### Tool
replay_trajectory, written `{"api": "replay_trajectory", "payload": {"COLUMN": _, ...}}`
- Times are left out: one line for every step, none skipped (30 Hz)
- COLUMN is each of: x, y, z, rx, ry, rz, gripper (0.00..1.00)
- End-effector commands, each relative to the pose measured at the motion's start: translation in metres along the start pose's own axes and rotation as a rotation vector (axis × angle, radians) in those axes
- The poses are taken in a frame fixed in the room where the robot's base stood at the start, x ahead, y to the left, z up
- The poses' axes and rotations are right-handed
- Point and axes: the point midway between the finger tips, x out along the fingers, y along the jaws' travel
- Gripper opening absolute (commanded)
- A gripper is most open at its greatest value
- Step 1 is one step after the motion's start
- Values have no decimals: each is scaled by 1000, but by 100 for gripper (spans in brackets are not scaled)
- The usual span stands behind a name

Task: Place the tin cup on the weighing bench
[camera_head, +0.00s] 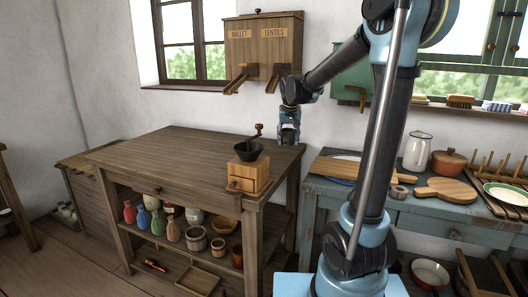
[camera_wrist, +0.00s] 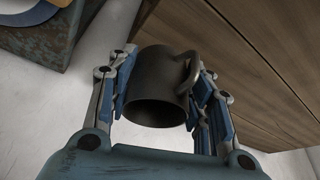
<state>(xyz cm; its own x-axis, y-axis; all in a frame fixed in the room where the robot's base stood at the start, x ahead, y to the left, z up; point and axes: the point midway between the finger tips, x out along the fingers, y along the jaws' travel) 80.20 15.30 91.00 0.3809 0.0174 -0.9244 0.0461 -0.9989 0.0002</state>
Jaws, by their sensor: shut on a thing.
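The tin cup (camera_wrist: 155,78) is dark grey metal with a loop handle at its upper right in the wrist view. My gripper (camera_wrist: 163,98) is shut on it, one finger on each side of its body. In the head view my gripper (camera_head: 288,134) is near the back right corner of the brown wooden bench (camera_head: 165,148); the cup cannot be made out clearly there. This bench may be the weighing bench; no label shows. In the wrist view its planked top (camera_wrist: 235,60) is to the right of the cup.
A wooden grinder (camera_head: 248,172) stands at the bench's front right corner; most of the top is clear. A millet and lentils dispenser (camera_head: 262,42) hangs above. A worn blue table (camera_head: 415,205) with boards, a white jug (camera_head: 417,152) and a pot (camera_head: 450,162) stands right, across a gap.

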Motion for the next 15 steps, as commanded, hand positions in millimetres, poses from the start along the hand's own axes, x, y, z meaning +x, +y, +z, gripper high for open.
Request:
{"api": "replay_trajectory", "payload": {"x": 2, "y": -12, "z": -5, "rx": -5, "ry": 0, "rz": -1, "gripper": 23}}
{"api": "replay_trajectory", "payload": {"x": 3, "y": -17, "z": -7, "rx": -4, "ry": 1, "rz": 0, "gripper": 23}}
{"api": "replay_trajectory", "payload": {"x": 4, "y": -25, "z": -10, "rx": -4, "ry": 0, "rz": -1, "gripper": 23}}
{"api": "replay_trajectory", "payload": {"x": 5, "y": -31, "z": -13, "rx": -3, "ry": 0, "rz": -1, "gripper": 23}}
{"api": "replay_trajectory", "payload": {"x": 6, "y": -37, "z": -15, "rx": -3, "ry": 0, "rz": -1, "gripper": 23}}
{"api": "replay_trajectory", "payload": {"x": 7, "y": -45, "z": -18, "rx": -4, "ry": 0, "rz": -1, "gripper": 23}}
{"api": "replay_trajectory", "payload": {"x": 8, "y": -51, "z": -20, "rx": -3, "ry": 0, "rz": -1, "gripper": 23}}
{"api": "replay_trajectory", "payload": {"x": 9, "y": -57, "z": -22, "rx": -3, "ry": 0, "rz": 0, "gripper": 23}}
{"api": "replay_trajectory", "payload": {"x": 10, "y": -65, "z": -25, "rx": -4, "ry": 0, "rz": 0, "gripper": 23}}
{"api": "replay_trajectory", "payload": {"x": 11, "y": -71, "z": -28, "rx": -2, "ry": 0, "rz": 0, "gripper": 23}}
{"api": "replay_trajectory", "payload": {"x": 12, "y": -76, "z": -30, "rx": -2, "ry": 0, "rz": 0, "gripper": 23}}
{"api": "replay_trajectory", "payload": {"x": 13, "y": -84, "z": -32, "rx": -3, "ry": 0, "rz": 0, "gripper": 23}}
{"api": "replay_trajectory", "payload": {"x": 14, "y": -89, "z": -34, "rx": -2, "ry": 0, "rz": 0, "gripper": 23}}
{"api": "replay_trajectory", "payload": {"x": 21, "y": -86, "z": -31, "rx": 1, "ry": -1, "rz": 1, "gripper": 23}}
{"api": "replay_trajectory", "payload": {"x": 28, "y": -85, "z": -28, "rx": 2, "ry": -1, "rz": 1, "gripper": 23}}
